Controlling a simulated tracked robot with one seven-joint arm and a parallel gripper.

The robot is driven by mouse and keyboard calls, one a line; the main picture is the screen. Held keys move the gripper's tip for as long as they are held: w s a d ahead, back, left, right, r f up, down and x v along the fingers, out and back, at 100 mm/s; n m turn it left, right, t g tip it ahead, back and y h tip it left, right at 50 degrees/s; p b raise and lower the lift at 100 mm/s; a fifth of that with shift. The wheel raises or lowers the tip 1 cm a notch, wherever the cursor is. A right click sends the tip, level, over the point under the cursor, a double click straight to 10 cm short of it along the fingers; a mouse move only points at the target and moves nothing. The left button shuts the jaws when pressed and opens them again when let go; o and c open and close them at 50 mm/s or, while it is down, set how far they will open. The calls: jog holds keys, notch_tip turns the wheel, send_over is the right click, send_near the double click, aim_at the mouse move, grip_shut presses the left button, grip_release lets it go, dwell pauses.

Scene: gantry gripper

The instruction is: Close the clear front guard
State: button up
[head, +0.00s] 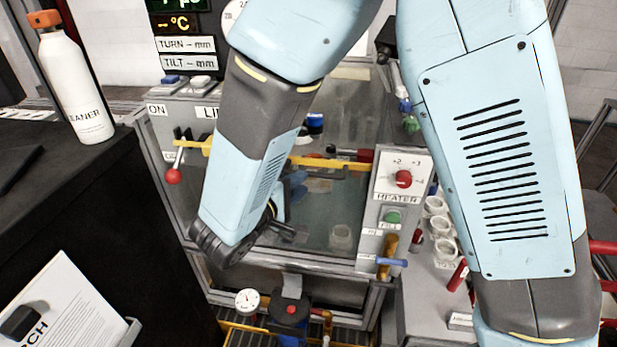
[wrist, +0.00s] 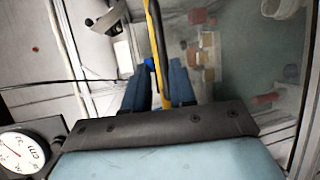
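The clear front guard (head: 335,205) is a see-through pane across the front of the grey machine in the head view; reflections make its edges hard to tell. A yellow bar (head: 330,162) runs across it at mid-height. My forearm hides the bar's middle-left part. My gripper (head: 287,183) is partly hidden behind my arm at the bar. In the wrist view, the two dark blue fingers (wrist: 160,82) stand close together with the yellow bar (wrist: 153,30) running between them. They look shut on it, with little gap on either side.
A red ball knob (head: 173,176) hangs left of the guard. The heater panel (head: 403,172) with a red dial stands right of it. A gauge (head: 247,301) sits below. A white cleaner bottle (head: 78,85) stands on the black bench at left.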

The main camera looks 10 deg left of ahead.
jog(key=v, duration=0.6)
jog(key=shift+s, duration=0.1)
dwell(0.3)
jog(key=w+d+r+m+g+h, duration=0.1)
jog(key=w+d+r+m+g, duration=0.15)
jog(key=d, duration=0.45)
jog(key=w+d+r+m+g+h, duration=0.1)
jog(key=d+r+m+g, duration=0.1)
jog(key=d+g, duration=0.35)
jog(key=w+d+r+m+g+h, duration=0.1)
jog(key=w+d+r+m+g, duration=0.15)
jog(key=d, duration=0.65)
jog(key=s+d+r+m+y, duration=0.3)
jog(key=s+d+r+y, duration=0.1)
jog(key=d, duration=0.4)
jog(key=s+d+r+m+t+y, duration=0.1)
jog(key=s+d+r+m+y, duration=0.3)
jog(key=d, duration=0.4)
jog(key=shift+s+d+r+y, duration=0.3)
jog(key=shift+r+y, duration=0.3)
jog(key=shift+r, duration=0.25)
jog(key=shift+t, duration=0.25)
